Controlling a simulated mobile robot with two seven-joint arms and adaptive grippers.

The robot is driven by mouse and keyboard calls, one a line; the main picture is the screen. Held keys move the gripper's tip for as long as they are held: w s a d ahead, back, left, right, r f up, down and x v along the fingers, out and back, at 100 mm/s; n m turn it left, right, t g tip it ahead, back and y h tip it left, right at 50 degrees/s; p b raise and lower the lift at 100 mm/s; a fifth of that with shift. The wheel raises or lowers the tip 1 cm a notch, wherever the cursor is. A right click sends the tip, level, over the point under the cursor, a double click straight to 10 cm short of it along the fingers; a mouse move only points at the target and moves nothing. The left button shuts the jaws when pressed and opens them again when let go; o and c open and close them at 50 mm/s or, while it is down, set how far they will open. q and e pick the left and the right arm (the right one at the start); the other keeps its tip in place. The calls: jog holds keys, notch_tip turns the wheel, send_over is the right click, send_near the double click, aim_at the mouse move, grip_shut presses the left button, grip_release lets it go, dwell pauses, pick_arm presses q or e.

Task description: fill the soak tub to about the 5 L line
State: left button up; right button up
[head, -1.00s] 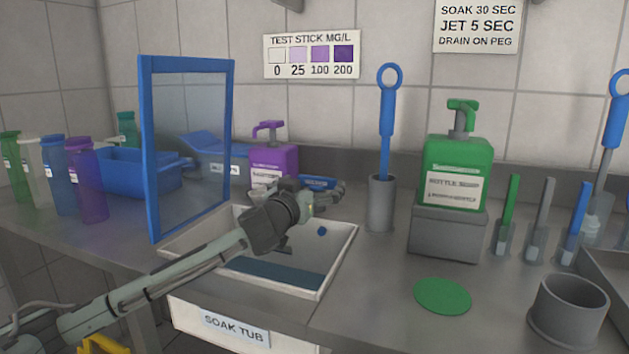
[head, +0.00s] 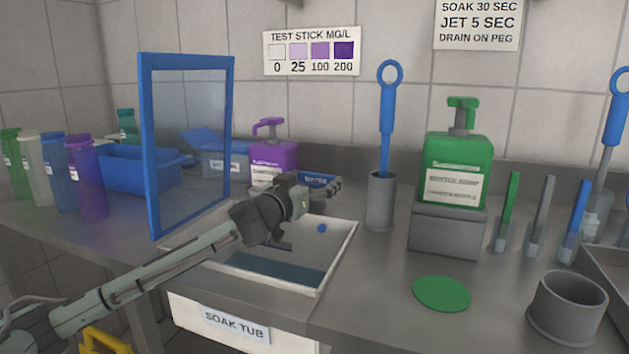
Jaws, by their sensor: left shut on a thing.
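The soak tub (head: 338,258) is a pale, open basin set in the counter, with a "SOAK TUB" label (head: 235,325) on its front. A dark blue patch shows low inside it; I cannot tell the water level, and no 5 L line is readable. A small blue round thing (head: 322,228) shows at the tub's far right inside. My arm covers part of the tub. My right gripper is not in view.
A blue-framed clear screen (head: 190,145) stands at the tub's left. Behind are a purple pump bottle (head: 272,163) and a blue labelled item (head: 318,180). A brush holder (head: 381,203) and green soap bottle (head: 457,170) stand right. Bottles (head: 88,180) stand far left.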

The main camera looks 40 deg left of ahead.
pick_arm(q)
jog(key=shift+a+m+h, duration=0.2)
jog(key=shift+m+h, duration=0.3)
jog(key=shift+h, duration=0.3)
jog(key=shift+m+h, duration=0.4)
jog(key=shift+h, duration=0.3)
jog(key=shift+m+h, duration=1)
jog(key=shift+h, duration=0.5)
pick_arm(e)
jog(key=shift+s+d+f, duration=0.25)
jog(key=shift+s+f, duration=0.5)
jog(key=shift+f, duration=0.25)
pick_arm(q)
jog(key=o, duration=1.1)
jog(key=shift+c, duration=0.2)
